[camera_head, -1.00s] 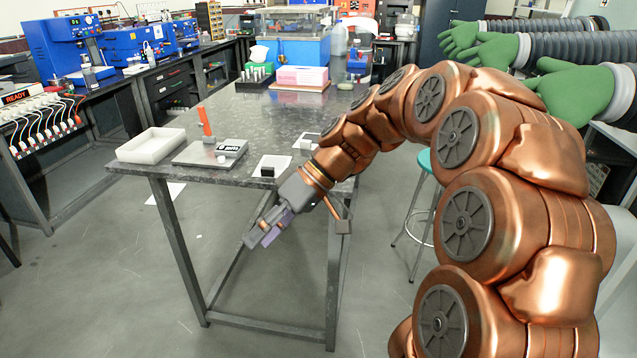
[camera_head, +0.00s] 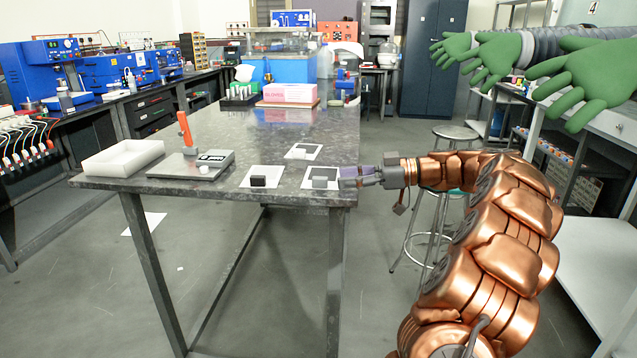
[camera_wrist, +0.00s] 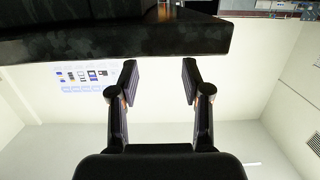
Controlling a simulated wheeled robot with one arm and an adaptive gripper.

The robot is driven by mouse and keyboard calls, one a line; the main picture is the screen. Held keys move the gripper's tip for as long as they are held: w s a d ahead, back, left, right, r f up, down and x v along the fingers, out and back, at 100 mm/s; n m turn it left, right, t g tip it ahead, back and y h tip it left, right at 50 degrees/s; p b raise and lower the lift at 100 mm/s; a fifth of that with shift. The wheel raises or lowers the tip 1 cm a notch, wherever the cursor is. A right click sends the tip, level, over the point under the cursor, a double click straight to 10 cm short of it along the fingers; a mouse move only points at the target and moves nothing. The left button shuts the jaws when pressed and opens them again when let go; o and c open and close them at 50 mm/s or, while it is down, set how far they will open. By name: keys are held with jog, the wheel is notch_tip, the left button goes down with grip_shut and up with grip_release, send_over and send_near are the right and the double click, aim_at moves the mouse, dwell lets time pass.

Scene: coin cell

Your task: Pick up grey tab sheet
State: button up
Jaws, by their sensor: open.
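A grey block-like piece (camera_head: 320,182) stands on a white sheet at the right front corner of the dark table; it may be the grey tab sheet. A smaller grey piece (camera_head: 299,153) lies on another white sheet behind it, so I cannot tell for certain which is meant. My gripper (camera_head: 352,177) is at the table's right edge, close to the right of the front grey piece. Whether they touch is unclear. In the wrist view my gripper (camera_wrist: 159,66) is open, with nothing between its fingers; neither grey piece can be made out there.
The table (camera_head: 225,133) also bears a black block (camera_head: 258,181) on a white sheet, a scale (camera_head: 190,166), an orange-handled tool (camera_head: 185,130) and a white tray (camera_head: 122,158). A pink box (camera_head: 290,94) stands farther back. Stools (camera_head: 440,190) stand right of the table.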

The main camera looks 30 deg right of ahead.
aim_at(320, 178)
jog(key=shift+x, duration=3.5)
grip_shut()
